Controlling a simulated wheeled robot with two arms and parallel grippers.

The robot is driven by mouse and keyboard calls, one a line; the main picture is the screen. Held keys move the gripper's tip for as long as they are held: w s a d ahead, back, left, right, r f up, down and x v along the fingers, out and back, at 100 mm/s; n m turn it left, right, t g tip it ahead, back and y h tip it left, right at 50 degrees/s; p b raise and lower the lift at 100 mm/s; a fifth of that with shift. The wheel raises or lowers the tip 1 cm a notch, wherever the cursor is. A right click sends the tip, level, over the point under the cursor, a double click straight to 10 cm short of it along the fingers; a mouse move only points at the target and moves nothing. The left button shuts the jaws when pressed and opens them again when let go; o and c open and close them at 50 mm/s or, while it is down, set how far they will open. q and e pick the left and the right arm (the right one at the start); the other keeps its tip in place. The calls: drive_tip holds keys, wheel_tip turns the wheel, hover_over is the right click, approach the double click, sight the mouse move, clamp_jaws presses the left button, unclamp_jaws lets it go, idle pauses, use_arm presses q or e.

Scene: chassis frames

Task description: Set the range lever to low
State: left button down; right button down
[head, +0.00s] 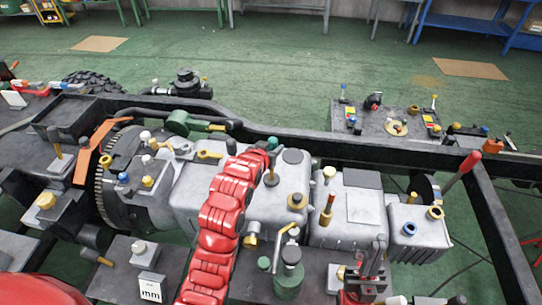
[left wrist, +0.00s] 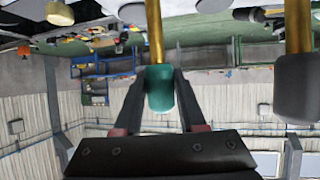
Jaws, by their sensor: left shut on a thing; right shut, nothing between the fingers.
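My left gripper (left wrist: 160,88) is shut on a teal knob (left wrist: 160,98) at the end of a brass rod (left wrist: 154,30). In the head view the red left arm reaches up over the grey gearbox housing (head: 305,170), and the teal knob (head: 272,142) shows at its far end. The left fingers are mostly hidden there. A second lever with a grey-brown knob (left wrist: 297,85) stands beside the held one in the left wrist view. No label shows which lever is the range lever. My right gripper (head: 378,248) is shut and empty, low over the near right side.
Black chassis rails (head: 310,148) run behind and right of the gearbox. A red-handled lever (head: 462,168) and an orange-red-handled lever (head: 328,208) rise on the right. A toothed wheel (head: 103,180) is at left.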

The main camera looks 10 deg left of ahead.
use_arm(q)
drive_tip(key=shift+w+f+g+b, duration=0.1)
drive_tip(key=shift+w+g+b, duration=0.2)
drive_tip(key=shift+w+g, duration=0.4)
drive_tip(key=shift+w+f, duration=0.1)
drive_tip(key=shift+w, duration=0.05)
drive_tip(key=c, duration=0.9)
unclamp_jaws()
drive_tip(key=shift+c, duration=0.2)
drive_tip(key=o, duration=0.4)
drive_tip(key=shift+w+f, duration=0.1)
drive_tip(key=shift+w, duration=0.05)
drive_tip(key=shift+o, duration=0.2)
